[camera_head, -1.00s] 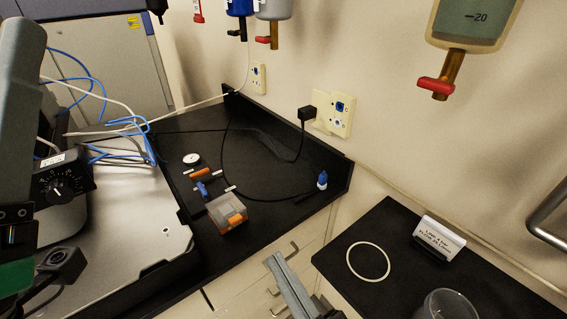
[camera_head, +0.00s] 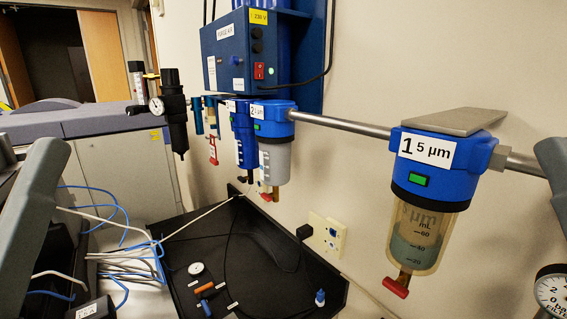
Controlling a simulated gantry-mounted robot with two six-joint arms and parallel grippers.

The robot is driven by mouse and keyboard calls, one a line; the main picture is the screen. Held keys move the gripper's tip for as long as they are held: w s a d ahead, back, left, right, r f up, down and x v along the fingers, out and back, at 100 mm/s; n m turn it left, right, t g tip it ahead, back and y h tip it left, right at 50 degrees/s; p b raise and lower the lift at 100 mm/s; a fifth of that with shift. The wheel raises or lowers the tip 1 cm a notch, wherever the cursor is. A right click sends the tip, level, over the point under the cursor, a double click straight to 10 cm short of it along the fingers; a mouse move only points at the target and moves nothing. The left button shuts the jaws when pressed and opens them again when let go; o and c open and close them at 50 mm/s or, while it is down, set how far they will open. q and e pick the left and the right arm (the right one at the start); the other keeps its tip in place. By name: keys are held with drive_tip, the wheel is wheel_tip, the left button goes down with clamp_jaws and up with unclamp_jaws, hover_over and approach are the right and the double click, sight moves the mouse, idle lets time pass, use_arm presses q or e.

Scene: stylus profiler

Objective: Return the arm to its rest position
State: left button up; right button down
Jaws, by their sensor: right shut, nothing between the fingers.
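Neither of my grippers can be made out in the head view now. The view shows the filter wall and the corner of a black bench. A filter (camera_head: 420,155) marked "1 5 µm" hangs on a metal pipe at right, with a clear bowl (camera_head: 417,240) holding some liquid and a red drain lever (camera_head: 396,288) under it. A flat grey plate (camera_head: 450,120) lies across its top. No gripper is seen touching these things.
The black bench (camera_head: 262,262) bears small orange and blue parts and a round dial (camera_head: 196,268). A blue purge air box (camera_head: 255,55) stands above more filters. Grey profiler housing (camera_head: 35,215) and loose cables fill the left. A gauge (camera_head: 553,292) sits at lower right.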

wheel_tip(320, 180, up, 28)
drive_tip(key=p, duration=2.4)
drive_tip(key=shift+p, duration=0.3)
drive_tip(key=shift+f, duration=0.1)
